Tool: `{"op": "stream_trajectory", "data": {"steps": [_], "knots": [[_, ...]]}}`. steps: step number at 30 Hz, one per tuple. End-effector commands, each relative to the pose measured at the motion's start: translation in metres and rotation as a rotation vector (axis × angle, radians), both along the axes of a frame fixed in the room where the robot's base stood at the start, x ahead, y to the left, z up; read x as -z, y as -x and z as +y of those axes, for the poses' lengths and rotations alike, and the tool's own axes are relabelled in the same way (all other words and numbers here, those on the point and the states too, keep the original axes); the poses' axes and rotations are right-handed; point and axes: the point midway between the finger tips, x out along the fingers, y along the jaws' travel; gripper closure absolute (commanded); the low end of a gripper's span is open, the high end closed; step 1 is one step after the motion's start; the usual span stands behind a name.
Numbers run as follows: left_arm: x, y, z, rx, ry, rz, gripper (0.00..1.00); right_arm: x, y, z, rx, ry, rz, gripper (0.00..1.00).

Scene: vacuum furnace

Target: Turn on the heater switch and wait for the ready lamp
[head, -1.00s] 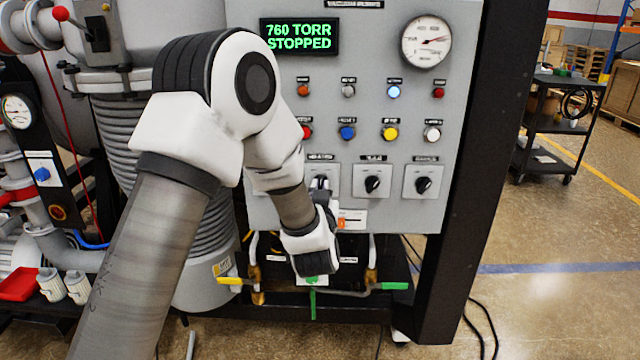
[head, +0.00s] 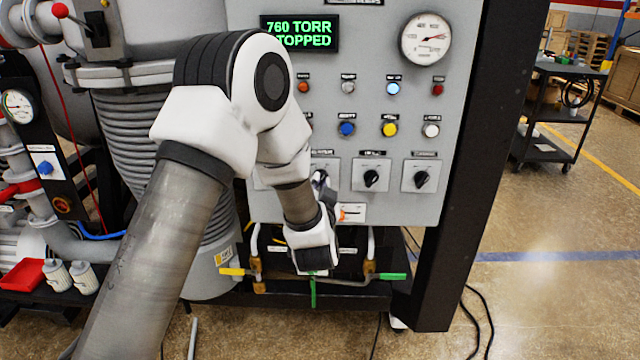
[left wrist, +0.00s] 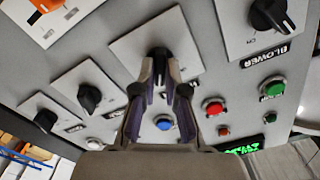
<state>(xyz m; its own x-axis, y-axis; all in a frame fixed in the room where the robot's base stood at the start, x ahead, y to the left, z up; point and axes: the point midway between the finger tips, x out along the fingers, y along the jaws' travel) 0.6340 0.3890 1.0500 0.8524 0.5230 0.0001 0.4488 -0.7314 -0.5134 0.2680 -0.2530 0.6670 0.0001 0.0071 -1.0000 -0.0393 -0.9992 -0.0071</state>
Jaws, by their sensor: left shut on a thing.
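The grey control panel (head: 350,125) has a row of black rotary switches on pale plates. My left gripper (head: 321,186) reaches up to the leftmost visible switch (head: 328,168), partly hiding it. In the left wrist view, the fingers (left wrist: 162,76) are shut on this switch's black knob (left wrist: 159,55), one finger on each side. Its label cannot be read, so I cannot tell whether it is the heater switch. One pale-blue lamp (head: 393,88) glows in the upper lamp row; its label is too small to read. My right gripper is not in view.
The display (head: 300,35) shows 760 TORR and a partly hidden STOPPED. A switch labelled BLOWER (left wrist: 268,15) is beside the held one. Pipes with yellow and green handles (head: 392,276) lie below the panel. A dark cart (head: 545,150) stands right, beyond open floor.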

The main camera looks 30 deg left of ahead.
Motion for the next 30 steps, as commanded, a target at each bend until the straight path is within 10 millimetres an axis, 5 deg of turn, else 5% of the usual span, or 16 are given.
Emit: {"op": "stream_trajectory", "data": {"steps": [5, 6, 7, 20, 30], "knots": [[0.0, 0.0, 0.0, 0.001, -0.001, 0.0, 1.0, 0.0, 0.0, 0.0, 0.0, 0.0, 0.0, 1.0], [0.0, 0.0, 0.0, 0.001, -0.001, 0.0, 0.75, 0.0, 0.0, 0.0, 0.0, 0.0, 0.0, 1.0], [0.0, 0.0, 0.0, 0.001, -0.001, 0.0, 0.64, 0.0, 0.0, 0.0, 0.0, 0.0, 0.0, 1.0], [0.0, 0.009, -0.007, 0.003, -0.001, 0.002, 0.64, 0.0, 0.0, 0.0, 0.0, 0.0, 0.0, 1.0], [0.0, 0.08, -0.05, 0.005, -0.008, 0.004, 0.64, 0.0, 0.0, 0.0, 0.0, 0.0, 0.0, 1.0]]}}
